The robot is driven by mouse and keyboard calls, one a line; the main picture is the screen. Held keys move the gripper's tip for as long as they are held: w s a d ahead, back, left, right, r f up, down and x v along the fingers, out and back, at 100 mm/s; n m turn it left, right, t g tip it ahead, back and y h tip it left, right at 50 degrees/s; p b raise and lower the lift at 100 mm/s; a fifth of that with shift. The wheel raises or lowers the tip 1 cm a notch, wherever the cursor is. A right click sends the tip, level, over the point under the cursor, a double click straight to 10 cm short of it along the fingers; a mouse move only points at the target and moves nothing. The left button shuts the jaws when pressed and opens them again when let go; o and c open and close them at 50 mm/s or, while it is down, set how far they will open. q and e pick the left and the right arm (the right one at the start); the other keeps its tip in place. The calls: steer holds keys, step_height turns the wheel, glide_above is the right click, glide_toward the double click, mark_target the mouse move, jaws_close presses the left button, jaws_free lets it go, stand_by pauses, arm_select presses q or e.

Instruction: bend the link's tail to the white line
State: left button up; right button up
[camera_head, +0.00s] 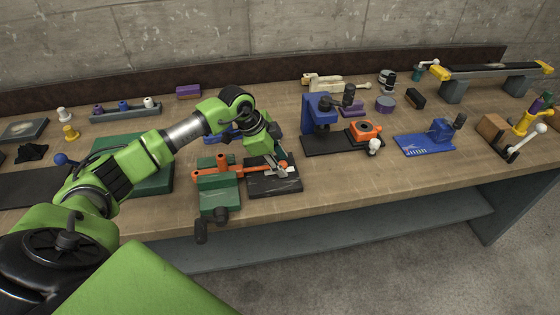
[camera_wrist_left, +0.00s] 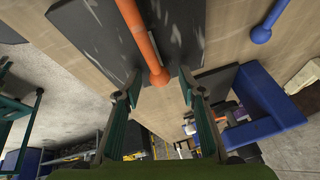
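The orange link (camera_head: 236,170) is held in the green vise (camera_head: 217,190) near the table's front edge. Its tail reaches right over a dark plate (camera_head: 273,188) with pale marks. In the left wrist view the rounded tail end (camera_wrist_left: 158,77) lies between the fingertips. A short pale line (camera_wrist_left: 175,32) shows on the plate beside the tail; I cannot tell if it is the white line. My left gripper (camera_head: 277,163) points down over the plate. In the left wrist view its fingers (camera_wrist_left: 161,88) are apart, with gaps beside the tail. My right gripper is out of view.
A blue press on a dark base (camera_head: 314,146) stands right of the plate, with an orange part (camera_head: 365,130) beside it. A blue board (camera_head: 424,146) lies farther right. A green block (camera_head: 150,180) is behind my left arm. The table's front edge is close to the vise.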

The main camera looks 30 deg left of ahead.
arm_select(q)
steer(key=v, duration=1.2)
